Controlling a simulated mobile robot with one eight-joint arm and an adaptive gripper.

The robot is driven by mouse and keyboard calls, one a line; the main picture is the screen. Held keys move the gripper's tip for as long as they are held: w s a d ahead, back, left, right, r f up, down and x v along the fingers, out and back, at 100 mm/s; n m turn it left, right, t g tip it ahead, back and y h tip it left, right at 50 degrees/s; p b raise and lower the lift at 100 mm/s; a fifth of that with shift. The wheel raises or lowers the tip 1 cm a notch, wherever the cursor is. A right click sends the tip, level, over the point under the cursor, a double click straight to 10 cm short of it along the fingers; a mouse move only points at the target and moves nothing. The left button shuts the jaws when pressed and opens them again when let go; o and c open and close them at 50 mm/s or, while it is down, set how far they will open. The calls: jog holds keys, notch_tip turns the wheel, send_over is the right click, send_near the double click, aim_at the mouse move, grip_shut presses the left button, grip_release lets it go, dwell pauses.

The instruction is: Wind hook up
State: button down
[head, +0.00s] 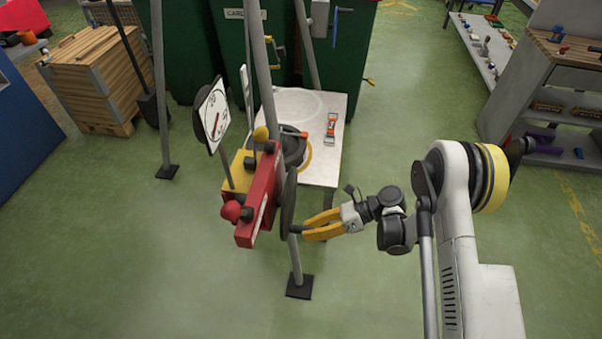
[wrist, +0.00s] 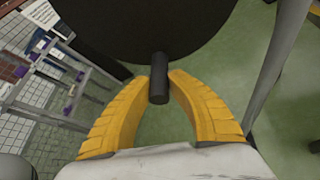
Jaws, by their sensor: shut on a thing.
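A red winch body (head: 262,195) hangs among grey poles, with a dark round wheel (head: 288,205) on its right side. The wheel fills the top of the wrist view (wrist: 150,25), and a short black handle (wrist: 159,80) sticks out from it. My gripper (head: 304,232) is at the lower part of the wheel, its yellow fingers shut on the handle; the handle lies between the fingertips in the wrist view (wrist: 159,86). A white dial (head: 214,114) with a red needle stands left of the winch. I cannot make out the hook.
A white table (head: 322,168) behind the winch bears an orange-and-grey tool (head: 331,128). Grey poles rise around it, one with a black foot (head: 299,286) close below my gripper. A wooden crate (head: 95,75) stands at the left. The green floor in front is clear.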

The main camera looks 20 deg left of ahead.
jog(key=shift+s, duration=0.3)
jog(key=shift+s+d+r+m+g, duration=0.25)
jog(key=shift+s+r+m+g, duration=0.5)
jog(key=shift+s+m+g, duration=0.4)
jog(key=shift+r, duration=0.1)
jog(key=shift+s+d+r+m+g+y, duration=0.1)
jog(key=shift+s+r+m+g+y, duration=0.15)
jog(key=shift+s+r+m+g, duration=0.35)
jog(key=shift+s+d+r+m+g+y, duration=0.15)
jog(key=shift+r+m+y, duration=0.2)
jog(key=shift+m, duration=0.5)
jog(key=shift+r, duration=0.1)
jog(key=r+m, duration=0.1)
jog(key=s+r+m+g, duration=0.1)
jog(key=shift+r+m+y, duration=0.25)
jog(key=shift+m+y, duration=0.15)
